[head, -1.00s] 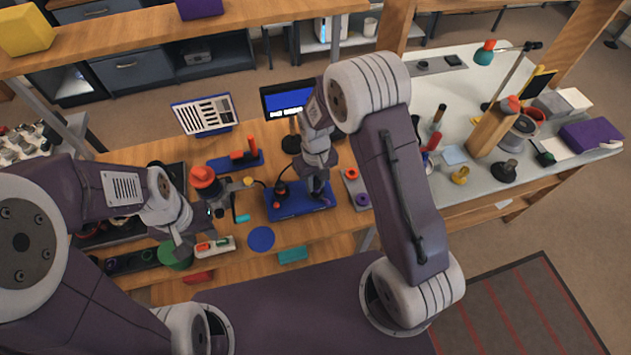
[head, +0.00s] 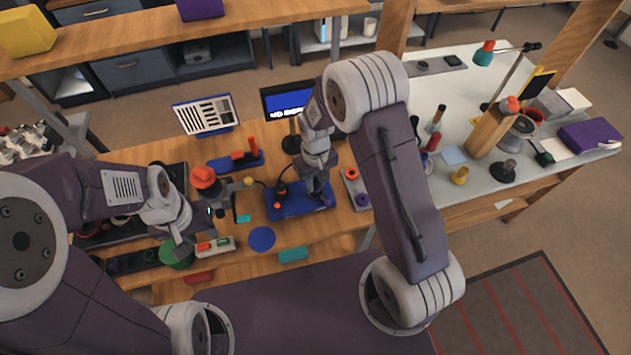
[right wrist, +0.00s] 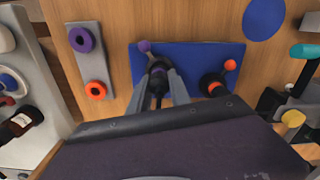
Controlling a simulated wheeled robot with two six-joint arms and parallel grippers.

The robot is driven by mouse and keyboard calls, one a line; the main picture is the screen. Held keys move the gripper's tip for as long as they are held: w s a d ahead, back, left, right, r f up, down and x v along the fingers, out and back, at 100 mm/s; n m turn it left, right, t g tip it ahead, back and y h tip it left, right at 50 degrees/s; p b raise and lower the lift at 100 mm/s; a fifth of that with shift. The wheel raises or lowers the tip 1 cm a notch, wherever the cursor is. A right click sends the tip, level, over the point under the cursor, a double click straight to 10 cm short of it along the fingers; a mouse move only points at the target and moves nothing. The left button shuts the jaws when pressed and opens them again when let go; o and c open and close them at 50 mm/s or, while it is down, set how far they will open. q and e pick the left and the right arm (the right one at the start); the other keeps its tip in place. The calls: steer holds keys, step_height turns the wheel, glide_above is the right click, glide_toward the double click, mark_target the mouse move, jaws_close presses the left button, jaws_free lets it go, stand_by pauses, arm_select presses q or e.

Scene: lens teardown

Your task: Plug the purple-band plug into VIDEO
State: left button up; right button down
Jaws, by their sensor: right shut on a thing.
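The purple-band plug (right wrist: 157,69), a dark body with a purple ball at one side, is between the fingers of my right gripper (right wrist: 161,90) in the right wrist view. The gripper is shut on it over the blue tray (right wrist: 202,52); I cannot tell whether it touches the tray. A grey socket strip (right wrist: 93,62) beside the tray has a purple-ringed socket (right wrist: 82,40) and an orange-ringed socket (right wrist: 95,90); no VIDEO label is readable. In the head view my right gripper (head: 319,197) is at the tray's right part. My left gripper (head: 180,248) is near the green round thing; its jaws are unclear.
A second plug with an orange ball (right wrist: 215,84) stands on the tray. A blue disc (head: 261,239) and a teal block (head: 293,254) lie on the wood in front. A screen (head: 288,101) stands behind. Bare wood lies between tray and strip.

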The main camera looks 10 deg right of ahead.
steer(key=shift+f, duration=0.15)
steer(key=shift+f, duration=0.2)
stand_by(0.3)
steer(key=shift+f, duration=0.15)
stand_by(0.4)
steer(key=shift+f, duration=0.15)
steer(key=shift+f+b, duration=0.2)
steer(key=shift+b, duration=0.1)
steer(key=shift+s+f, duration=0.1)
stand_by(0.6)
steer(key=c, duration=1.1)
jaws_free()
